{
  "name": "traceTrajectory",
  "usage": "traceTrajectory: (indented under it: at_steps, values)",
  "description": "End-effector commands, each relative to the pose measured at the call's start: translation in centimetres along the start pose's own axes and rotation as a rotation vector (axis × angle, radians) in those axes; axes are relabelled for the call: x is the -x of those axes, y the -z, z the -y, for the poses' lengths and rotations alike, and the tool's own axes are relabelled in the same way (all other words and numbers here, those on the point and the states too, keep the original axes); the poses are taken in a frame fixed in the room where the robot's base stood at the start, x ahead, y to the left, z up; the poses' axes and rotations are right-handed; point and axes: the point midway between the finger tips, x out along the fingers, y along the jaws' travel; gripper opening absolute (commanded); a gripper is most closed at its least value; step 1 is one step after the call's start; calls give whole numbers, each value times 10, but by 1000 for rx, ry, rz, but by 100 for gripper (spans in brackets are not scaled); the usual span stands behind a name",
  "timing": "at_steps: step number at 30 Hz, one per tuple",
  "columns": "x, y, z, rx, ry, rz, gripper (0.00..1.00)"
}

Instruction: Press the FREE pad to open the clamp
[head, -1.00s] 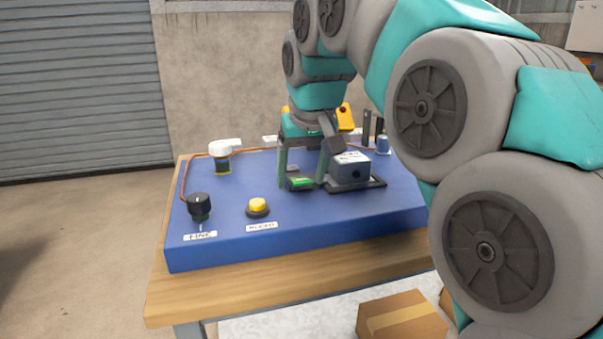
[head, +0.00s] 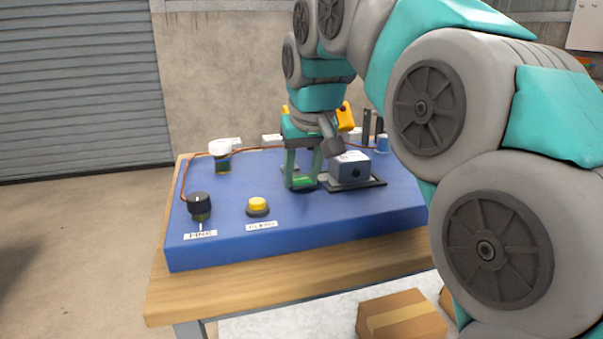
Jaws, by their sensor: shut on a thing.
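My gripper (head: 303,182) is low over the blue panel (head: 225,245), its two green-grey fingers pointing down. It is shut on a small green piece (head: 302,181) at the fingertips. Whether this piece touches the panel I cannot tell. Just right of the fingers a grey box (head: 356,172) with a dark round hole sits on a dark base plate. A white label lies on its top, too small to read and partly behind my wrist. I cannot make out a pad marked FREE; the area behind my gripper is partly hidden.
A black knob (head: 199,206) and a yellow button (head: 258,206) are at the panel's front left. A white-capped fitting (head: 221,155) with an orange cable stands at the back left.

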Motion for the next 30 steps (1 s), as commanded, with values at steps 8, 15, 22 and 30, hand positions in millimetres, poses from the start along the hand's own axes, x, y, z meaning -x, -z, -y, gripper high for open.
traceTrajectory:
  at_steps: [8, 15, 22, 30]
  values:
    - [1, 1, 0, 0, 0, 6, 0]
    - [3, 6, 0, 0, 0, 68, 0]
    - [2, 6, 0, 2, 0, 95, 0]
    - [3, 6, 0, 2, 0, 95, 57]
